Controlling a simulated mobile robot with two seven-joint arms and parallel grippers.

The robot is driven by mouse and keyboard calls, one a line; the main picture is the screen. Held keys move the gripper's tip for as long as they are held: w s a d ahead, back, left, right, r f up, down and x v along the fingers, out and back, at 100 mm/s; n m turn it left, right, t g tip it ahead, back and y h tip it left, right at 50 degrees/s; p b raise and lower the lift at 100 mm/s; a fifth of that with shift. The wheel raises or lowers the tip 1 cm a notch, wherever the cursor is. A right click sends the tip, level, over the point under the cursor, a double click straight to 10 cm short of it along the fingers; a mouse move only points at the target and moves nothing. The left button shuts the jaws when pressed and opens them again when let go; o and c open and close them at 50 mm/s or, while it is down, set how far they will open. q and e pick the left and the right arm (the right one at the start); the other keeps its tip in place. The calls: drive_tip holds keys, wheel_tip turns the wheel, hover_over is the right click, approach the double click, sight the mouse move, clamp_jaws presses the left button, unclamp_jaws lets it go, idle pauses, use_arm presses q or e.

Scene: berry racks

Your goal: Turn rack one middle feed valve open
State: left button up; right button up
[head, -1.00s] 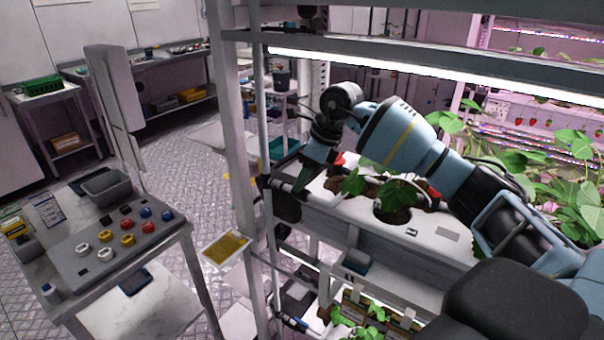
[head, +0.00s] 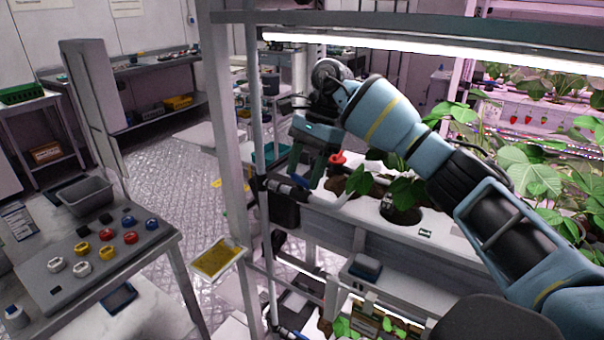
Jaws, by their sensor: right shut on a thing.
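My right gripper (head: 305,178) comes down from above at the left end of the middle shelf of the near rack. Its fingers are shut on the middle feed valve, at the pipe end by the rack's upright. The fingers hide most of the valve handle, so its exact angle cannot be told. A red knob-like part (head: 337,158) shows just right of the fingers. The white planting channel (head: 450,240) with leafy plants runs to the right from there. My left gripper is not in view.
The rack's grey upright (head: 232,150) stands close left of my gripper. A yellow card (head: 218,258) is fixed on it. A plant (head: 400,190) sits under my right forearm. Floor is open behind.

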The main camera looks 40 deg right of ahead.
drive_tip(key=n+g, duration=0.1)
drive_tip(key=n, duration=0.2)
drive_tip(key=shift+w+a+b, duration=0.1)
drive_tip(key=shift+w+b, duration=0.05)
drive_tip(key=shift+b, duration=0.15)
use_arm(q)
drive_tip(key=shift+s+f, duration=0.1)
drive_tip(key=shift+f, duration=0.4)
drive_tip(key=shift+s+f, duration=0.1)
use_arm(e)
drive_tip(key=shift+n, duration=0.4)
drive_tip(key=o, duration=0.9)
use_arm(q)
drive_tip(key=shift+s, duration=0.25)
use_arm(e)
drive_tip(key=shift+o, duration=0.4)
